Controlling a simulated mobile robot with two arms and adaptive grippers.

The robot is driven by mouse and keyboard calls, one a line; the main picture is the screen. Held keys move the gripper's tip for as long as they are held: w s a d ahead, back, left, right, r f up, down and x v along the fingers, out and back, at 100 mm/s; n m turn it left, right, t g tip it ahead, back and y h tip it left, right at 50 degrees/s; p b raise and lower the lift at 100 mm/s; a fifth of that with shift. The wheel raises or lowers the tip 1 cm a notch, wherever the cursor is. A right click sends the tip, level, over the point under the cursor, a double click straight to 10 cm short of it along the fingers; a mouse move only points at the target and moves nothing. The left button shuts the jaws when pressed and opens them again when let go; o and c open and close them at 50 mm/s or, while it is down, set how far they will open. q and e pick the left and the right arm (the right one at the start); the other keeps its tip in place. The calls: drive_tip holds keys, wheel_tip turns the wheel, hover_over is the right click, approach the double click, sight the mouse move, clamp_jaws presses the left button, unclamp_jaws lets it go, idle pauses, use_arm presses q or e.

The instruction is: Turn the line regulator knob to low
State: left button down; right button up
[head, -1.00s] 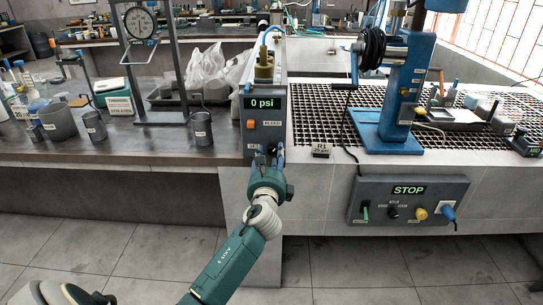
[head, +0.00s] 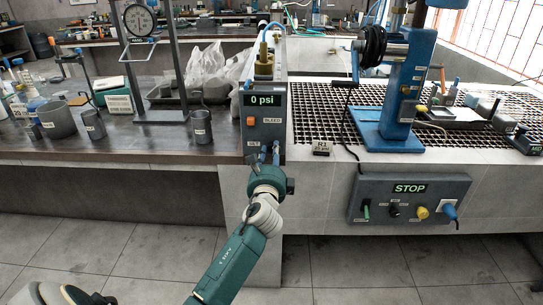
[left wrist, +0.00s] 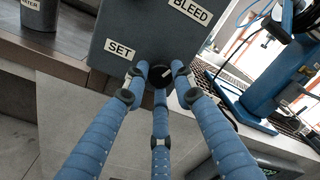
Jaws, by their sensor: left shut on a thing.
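The line regulator is a grey box (head: 264,113) at the left bench's right end, with a lit display (head: 262,100) reading 0 psi. It has an orange button and BLEED and SET labels. My left gripper (head: 268,154) is at the lower front of the box. In the left wrist view its three blue fingers (left wrist: 160,82) are closed around the knob, partly hiding it. My right gripper is not in view.
A control panel (head: 408,199) showing STOP is on the front of the right bench, with several knobs. A small labelled block (head: 321,148) sits near the regulator's right side. Metal cups (head: 201,127) and a dial gauge stand (head: 159,113) occupy the left bench.

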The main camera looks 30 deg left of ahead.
use_arm(q)
drive_tip(key=shift+d+f+n+b, duration=0.15)
drive_tip(key=shift+n+b, duration=0.8)
drive_tip(key=shift+n, duration=1.35)
drive_tip(key=c, duration=1.4)
unclamp_jaws()
drive_tip(key=v, duration=1.2)
